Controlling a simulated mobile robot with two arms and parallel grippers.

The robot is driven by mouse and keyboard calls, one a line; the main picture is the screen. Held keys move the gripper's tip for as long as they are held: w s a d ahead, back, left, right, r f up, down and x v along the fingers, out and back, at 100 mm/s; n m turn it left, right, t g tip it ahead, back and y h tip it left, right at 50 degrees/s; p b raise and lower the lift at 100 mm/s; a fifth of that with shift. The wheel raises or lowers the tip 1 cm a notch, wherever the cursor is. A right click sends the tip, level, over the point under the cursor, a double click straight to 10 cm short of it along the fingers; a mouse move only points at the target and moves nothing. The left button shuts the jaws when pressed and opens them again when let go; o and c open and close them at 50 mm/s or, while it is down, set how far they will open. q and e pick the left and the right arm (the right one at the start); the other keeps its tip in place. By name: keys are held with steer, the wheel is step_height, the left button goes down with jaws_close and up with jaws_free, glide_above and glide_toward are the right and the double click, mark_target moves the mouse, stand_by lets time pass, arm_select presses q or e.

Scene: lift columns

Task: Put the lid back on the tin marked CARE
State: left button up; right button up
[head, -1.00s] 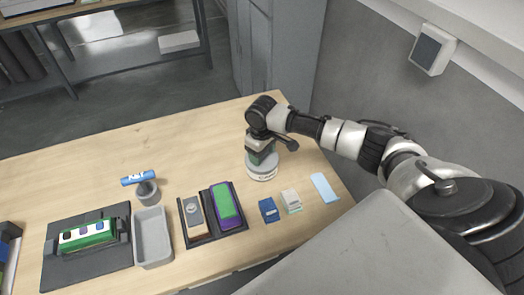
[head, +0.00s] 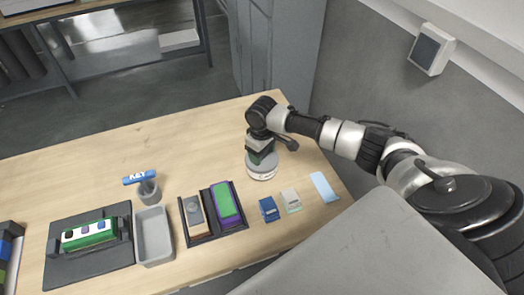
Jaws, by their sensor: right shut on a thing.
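A round pale grey tin (head: 262,172) stands at the right part of the table. Small dark marking shows on its front side, too small to read. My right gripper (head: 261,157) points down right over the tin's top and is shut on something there. The gripper hides the top of the tin, so I cannot tell the lid apart from the tin or whether it is seated. My left gripper is not in view.
The table's back middle is clear.

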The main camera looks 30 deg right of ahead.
steer(key=o, duration=1.2)
steer(key=shift+r, duration=0.1)
step_height(320, 180, up, 7)
steer(key=p, duration=0.8)
jaws_close()
stand_by(0.7)
